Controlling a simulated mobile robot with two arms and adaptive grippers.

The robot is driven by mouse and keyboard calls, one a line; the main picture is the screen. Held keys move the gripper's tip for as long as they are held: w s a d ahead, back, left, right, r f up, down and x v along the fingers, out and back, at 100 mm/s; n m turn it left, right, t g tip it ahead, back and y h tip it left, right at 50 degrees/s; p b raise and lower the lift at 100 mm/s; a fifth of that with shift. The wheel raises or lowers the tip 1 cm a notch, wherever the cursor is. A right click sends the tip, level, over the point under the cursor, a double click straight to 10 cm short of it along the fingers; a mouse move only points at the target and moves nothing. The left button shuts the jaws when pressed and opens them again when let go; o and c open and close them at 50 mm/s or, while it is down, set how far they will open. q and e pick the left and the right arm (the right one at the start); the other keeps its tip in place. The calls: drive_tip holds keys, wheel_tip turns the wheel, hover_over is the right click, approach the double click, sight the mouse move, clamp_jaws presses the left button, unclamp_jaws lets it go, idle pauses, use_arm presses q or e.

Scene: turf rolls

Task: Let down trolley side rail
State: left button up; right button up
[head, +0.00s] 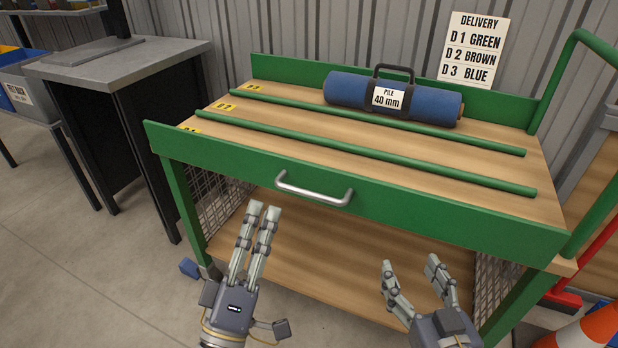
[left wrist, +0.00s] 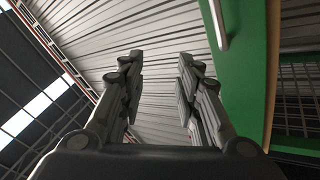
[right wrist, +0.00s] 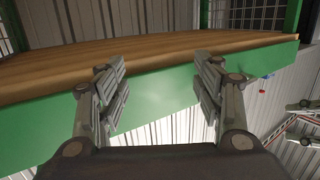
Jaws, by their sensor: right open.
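The green trolley (head: 556,208) has a wooden deck with a green side rail (head: 420,212) standing upright along its front edge. A silver bar handle (head: 315,197) is fixed on the rail's outer face. My left gripper (head: 264,211) is open and empty, just below and left of the handle, apart from it. The left wrist view shows the handle (left wrist: 219,25) and rail (left wrist: 245,70) to the right of the fingers. My right gripper (head: 411,264) is open and empty, below the rail's right half. The rail (right wrist: 158,98) shows behind its fingers in the right wrist view.
A blue turf roll (head: 345,90) with a carry strap lies at the deck's back. Two green rods (head: 370,151) cross the deck. A lower wooden shelf (head: 300,250) sits below. A grey-topped bench (head: 115,62) stands left; an orange cone (head: 590,330) is at lower right.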

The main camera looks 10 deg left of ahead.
sight(307, 194)
use_arm(q)
wheel_tip(307, 194, down, 5)
drive_tip(key=w+d+n+g+h+p, duration=0.2)
drive_tip(key=d+n+g+p, duration=0.1)
drive_tip(key=g, duration=0.1)
use_arm(e)
drive_tip(key=s+d+f+g+h, duration=0.2)
drive_tip(key=s+d+f+g, duration=0.1)
drive_tip(key=s+f+g, duration=0.55)
use_arm(q)
drive_tip(key=shift+f+b+x, duration=0.15)
drive_tip(key=shift+b+x, duration=0.25)
drive_tip(key=shift+x, duration=2.2)
drive_tip(key=shift+f+b+x, duration=0.15)
drive_tip(key=shift+b+x, duration=0.25)
drive_tip(key=shift+x, duration=2.15)
use_arm(e)
drive_tip(key=w+a+r+t, duration=0.2)
drive_tip(key=w+t, duration=0.2)
drive_tip(key=w, duration=0.1)
drive_tip(key=shift+w+r+t+y, duration=0.35)
drive_tip(key=shift+r+y, duration=0.05)
use_arm(q)
drive_tip(key=shift+w, duration=0.1)
clamp_jaws()
